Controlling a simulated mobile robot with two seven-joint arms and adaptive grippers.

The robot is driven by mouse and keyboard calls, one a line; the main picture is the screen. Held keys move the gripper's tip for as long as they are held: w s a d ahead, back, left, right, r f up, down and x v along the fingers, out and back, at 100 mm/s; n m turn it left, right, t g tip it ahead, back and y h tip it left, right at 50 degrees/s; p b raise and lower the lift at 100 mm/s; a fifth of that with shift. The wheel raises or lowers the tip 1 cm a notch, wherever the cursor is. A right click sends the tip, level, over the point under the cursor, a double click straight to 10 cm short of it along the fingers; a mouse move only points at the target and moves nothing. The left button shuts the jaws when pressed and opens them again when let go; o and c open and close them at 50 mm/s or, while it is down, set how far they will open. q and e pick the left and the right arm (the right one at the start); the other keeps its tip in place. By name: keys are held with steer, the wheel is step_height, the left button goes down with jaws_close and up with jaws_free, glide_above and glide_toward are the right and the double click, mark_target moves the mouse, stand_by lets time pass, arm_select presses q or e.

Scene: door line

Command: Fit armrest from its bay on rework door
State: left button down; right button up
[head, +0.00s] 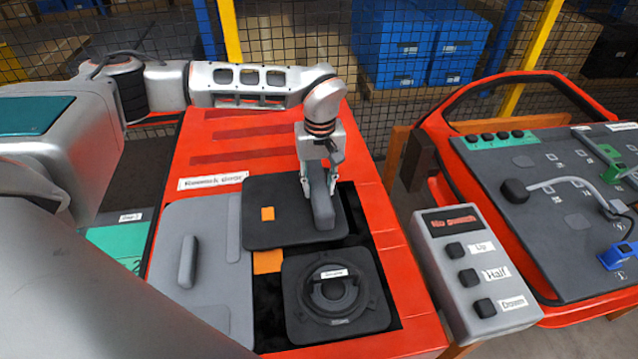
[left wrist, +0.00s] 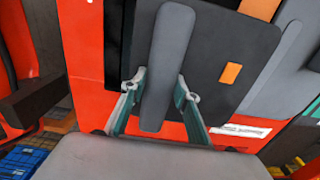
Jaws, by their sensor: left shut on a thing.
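My left gripper (head: 320,188) is shut on the armrest (head: 321,208), a long grey bar. The armrest is over the right part of a dark panel (head: 278,228) with an orange square; I cannot tell whether it touches the panel. In the left wrist view, the armrest (left wrist: 165,55) stands between my two fingers (left wrist: 160,92). The panel lies in the red rework fixture (head: 385,225), whose label (head: 213,181) is hard to read. My right gripper is not in view.
A grey panel with a handle (head: 187,262) and a round black speaker unit (head: 335,297) lie in the fixture. A button box (head: 476,277) with Up, Half and Down stands at right, beside a red-framed door (head: 545,190) with cables and clips. Mesh fencing and blue crates are behind.

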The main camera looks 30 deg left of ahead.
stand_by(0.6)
arm_select(q)
steer(key=c, duration=1.4)
jaws_free()
steer(key=shift+c, duration=0.2)
step_height(320, 180, up, 12)
